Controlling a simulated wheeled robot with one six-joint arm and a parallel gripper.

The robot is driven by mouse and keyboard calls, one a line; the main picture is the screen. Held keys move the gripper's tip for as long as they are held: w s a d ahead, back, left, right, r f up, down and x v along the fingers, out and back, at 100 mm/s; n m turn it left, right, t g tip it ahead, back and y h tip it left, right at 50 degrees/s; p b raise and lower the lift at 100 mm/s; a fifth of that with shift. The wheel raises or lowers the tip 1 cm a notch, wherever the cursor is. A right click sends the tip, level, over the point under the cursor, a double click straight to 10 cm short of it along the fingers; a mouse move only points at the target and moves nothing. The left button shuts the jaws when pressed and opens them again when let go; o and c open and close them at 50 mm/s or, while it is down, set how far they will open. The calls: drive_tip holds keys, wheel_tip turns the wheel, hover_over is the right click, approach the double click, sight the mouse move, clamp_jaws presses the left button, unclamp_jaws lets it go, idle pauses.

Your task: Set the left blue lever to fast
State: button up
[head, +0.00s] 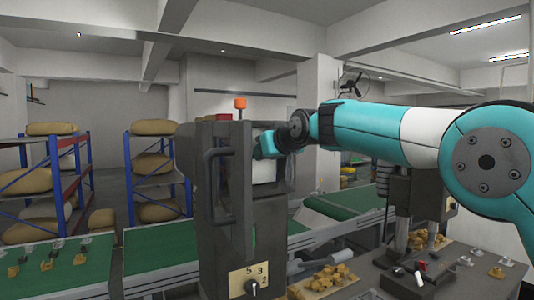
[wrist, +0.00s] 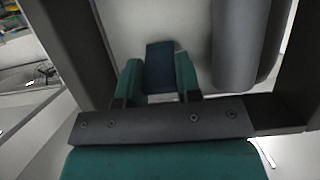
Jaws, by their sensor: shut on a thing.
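In the wrist view a dark blue lever (wrist: 159,66) stands between the two teal fingers of my gripper (wrist: 157,78). The fingers are shut on the lever, one on each side of it. In the head view my gripper (head: 266,145) reaches in at the right side of a tall dark grey machine (head: 225,190). The machine's frame hides part of the gripper there, and I cannot make out the lever in that view. No fast or slow marking is readable, so I cannot tell the lever's setting.
Dark grey bars (wrist: 68,45) flank the gripper closely, with a thick grey cylinder (wrist: 240,45) to its right. The machine carries an orange lamp (head: 240,103) and a numbered dial plate (head: 249,279). Green conveyors (head: 160,245) and a grey table (head: 455,275) with small parts lie around it.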

drive_tip(key=o, duration=0.9)
drive_tip(key=shift+s+d+b, duration=0.2)
drive_tip(key=shift+b, duration=0.2)
drive_tip(key=b+v, duration=0.9)
drive_tip(key=v, duration=0.8)
drive_tip(key=shift+a+r, duration=0.1)
